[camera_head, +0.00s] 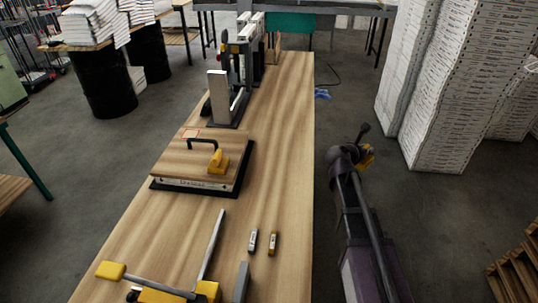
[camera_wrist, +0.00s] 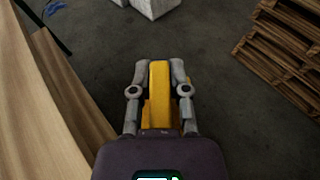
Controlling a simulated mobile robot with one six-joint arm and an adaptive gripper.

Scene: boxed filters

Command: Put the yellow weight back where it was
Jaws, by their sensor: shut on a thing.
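My gripper (camera_head: 362,148) is off the right side of the long wooden table, above the floor. In the wrist view my gripper (camera_wrist: 158,68) is shut on the yellow weight (camera_wrist: 158,92), a long yellow block lying between the two fingers. Only a small part of the yellow weight (camera_head: 368,158) shows in the head view, partly hidden by the gripper. On the table, a wooden board with a black handle (camera_head: 200,142) lies on a flat boxed stack with a dark base. Another yellow block (camera_head: 218,162) stands on the board's right part.
The wooden table (camera_head: 285,120) runs lengthwise; its right strip is mostly clear. A yellow-handled tool (camera_head: 110,270) is at front left. Tall white stacks (camera_head: 450,90) and pallets (camera_wrist: 285,50) stand right.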

